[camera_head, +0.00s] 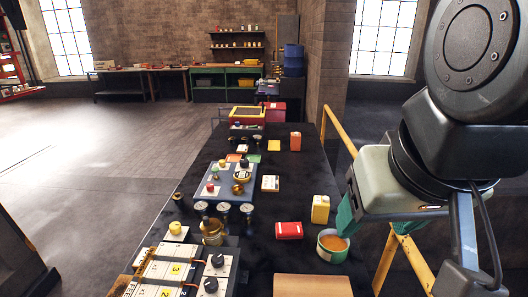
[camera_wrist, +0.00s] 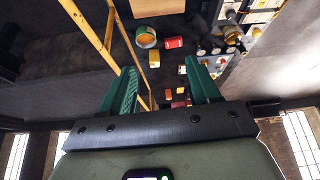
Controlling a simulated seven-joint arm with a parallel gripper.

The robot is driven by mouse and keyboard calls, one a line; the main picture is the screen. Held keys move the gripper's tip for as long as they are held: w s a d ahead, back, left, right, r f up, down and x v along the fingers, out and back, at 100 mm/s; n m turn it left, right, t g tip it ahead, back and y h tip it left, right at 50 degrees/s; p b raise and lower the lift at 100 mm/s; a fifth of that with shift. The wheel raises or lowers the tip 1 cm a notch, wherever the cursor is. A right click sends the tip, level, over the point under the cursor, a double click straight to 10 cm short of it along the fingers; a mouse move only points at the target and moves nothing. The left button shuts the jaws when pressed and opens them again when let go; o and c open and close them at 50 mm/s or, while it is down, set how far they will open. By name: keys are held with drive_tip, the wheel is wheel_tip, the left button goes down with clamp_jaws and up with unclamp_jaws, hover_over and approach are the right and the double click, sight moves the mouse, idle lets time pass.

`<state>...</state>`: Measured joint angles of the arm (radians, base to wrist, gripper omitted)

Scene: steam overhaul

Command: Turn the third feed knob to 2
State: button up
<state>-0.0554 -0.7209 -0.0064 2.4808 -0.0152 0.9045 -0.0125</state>
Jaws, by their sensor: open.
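A white panel (camera_head: 163,272) with yellow number marks and lettering that seems to read "FEED" lies at the bottom left of the head view, cut off by the edge. A black knob (camera_head: 217,260) and another black knob (camera_head: 210,285) sit on its right part. I cannot tell which is the third feed knob or where it points. My gripper (camera_head: 376,226) is at the right, beyond the table's right edge and well away from the panel. In the wrist view my gripper (camera_wrist: 162,82) has its green fingers wide apart with nothing between them.
The dark table (camera_head: 262,244) carries a tin with orange contents (camera_head: 333,243), a red box (camera_head: 289,230), a yellow canister (camera_head: 320,208) and a brown board (camera_head: 312,286). A blue valve unit (camera_head: 222,188) and several gauges stand beyond the panel. A yellow rail (camera_head: 340,131) runs along the right.

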drive_tip(key=w+a+f+n+g, duration=0.25)
drive_tip(key=w+a+n, duration=0.2)
drive_tip(key=a, duration=0.25)
drive_tip(key=w+a+f+n+g, duration=0.2)
drive_tip(key=w+a+f+n, duration=0.25)
drive_tip(key=a, duration=0.25)
drive_tip(key=a+f+n+g+h, duration=0.1)
drive_tip(key=a+f+n+h, duration=0.25)
drive_tip(key=a+f, duration=0.55)
drive_tip(key=s+a+f+n+h, duration=0.1)
drive_tip(key=s+a+f+n, duration=0.1)
drive_tip(key=a+f+n, duration=0.35)
drive_tip(key=shift+m, duration=0.7)
drive_tip(key=x, duration=0.3)
drive_tip(key=a+x, duration=0.1)
drive_tip(key=x, duration=0.6)
drive_tip(key=shift+a+f, duration=0.3)
drive_tip(key=shift+f, duration=0.35)
drive_tip(key=c, duration=1)
drive_tip(key=shift+c, duration=0.2)
